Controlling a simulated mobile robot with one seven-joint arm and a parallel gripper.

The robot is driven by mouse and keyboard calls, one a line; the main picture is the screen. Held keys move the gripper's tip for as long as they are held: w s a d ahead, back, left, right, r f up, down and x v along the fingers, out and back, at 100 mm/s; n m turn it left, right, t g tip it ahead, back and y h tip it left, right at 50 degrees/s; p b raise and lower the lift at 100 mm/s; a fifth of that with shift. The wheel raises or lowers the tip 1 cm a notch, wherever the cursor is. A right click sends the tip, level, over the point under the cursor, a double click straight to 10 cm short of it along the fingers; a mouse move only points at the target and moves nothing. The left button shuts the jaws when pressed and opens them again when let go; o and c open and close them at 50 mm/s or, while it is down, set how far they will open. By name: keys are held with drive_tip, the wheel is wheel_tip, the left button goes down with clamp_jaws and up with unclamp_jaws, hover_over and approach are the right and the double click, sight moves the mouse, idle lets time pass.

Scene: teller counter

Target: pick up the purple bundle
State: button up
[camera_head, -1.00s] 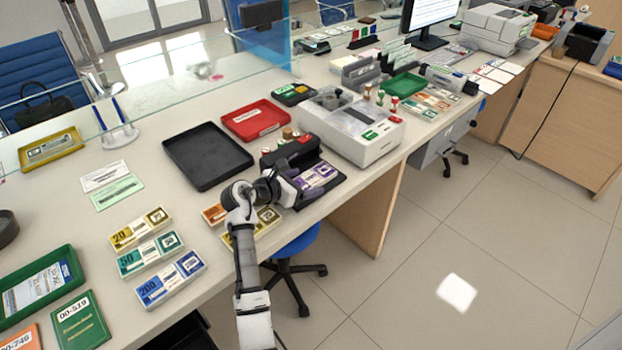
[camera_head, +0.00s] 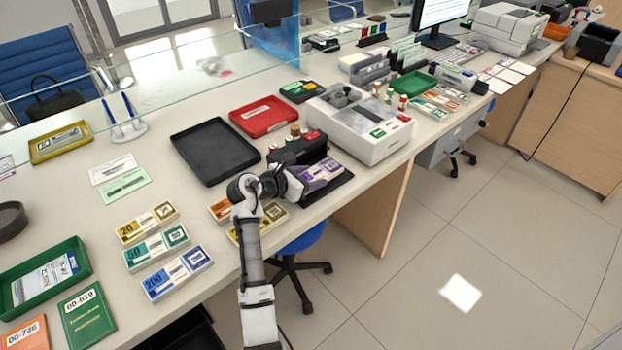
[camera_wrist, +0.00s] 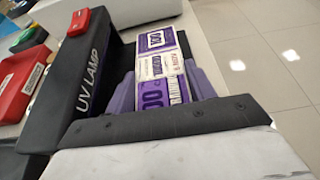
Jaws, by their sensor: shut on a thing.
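The purple bundle (camera_head: 323,171) is a banded pack of purple and white notes. It lies on the dark base of the black UV lamp (camera_head: 300,148). In the wrist view the bundle (camera_wrist: 160,62) runs away from my gripper (camera_wrist: 162,88), with a finger along each side of its near end. My gripper (camera_head: 300,184) is shut on it from the near left in the head view. The bundle's near end is hidden behind the gripper's body in the wrist view. I cannot see a gap under the bundle.
The lamp's black housing (camera_wrist: 90,85) stands close on the left of the gripper in the wrist view. A white counting machine (camera_head: 360,125) stands to the right. A black tray (camera_head: 215,150) and red tray (camera_head: 264,116) lie behind. A yellow bundle (camera_head: 272,216) lies near my arm.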

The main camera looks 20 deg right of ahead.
sight(310, 178)
wheel_tip(310, 178, up, 19)
drive_tip(key=b, duration=0.1)
